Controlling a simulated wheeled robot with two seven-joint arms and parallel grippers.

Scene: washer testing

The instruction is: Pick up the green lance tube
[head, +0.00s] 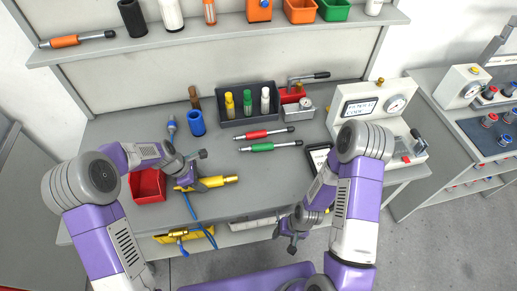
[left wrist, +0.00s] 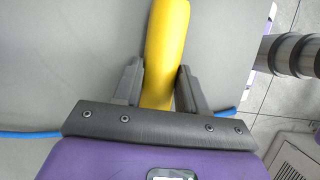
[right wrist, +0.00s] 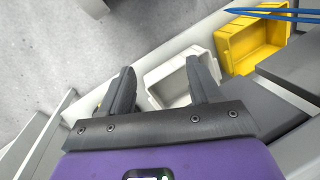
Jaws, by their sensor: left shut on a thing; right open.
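The green lance tube (head: 263,147) lies flat on the grey workbench, green grip with a thin metal tube pointing right. It is just in front of a similar red lance tube (head: 258,134). Nothing grips it. My left gripper (head: 197,170) is shut on a yellow tool (head: 220,181), left of and nearer than the green lance; in the left wrist view the fingers (left wrist: 158,85) close on its yellow body (left wrist: 166,40). My right gripper (head: 288,240) is open and empty in front of the bench's front edge; its fingers (right wrist: 163,90) are spread in the right wrist view.
A dark tray (head: 280,117) of coloured bottles stands behind the lances. A blue cup (head: 197,123) and red bin (head: 148,187) are at left. A gauge box (head: 365,104) and dark tablet (head: 318,156) are at right. A yellow bin (right wrist: 235,45) sits below the bench top.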

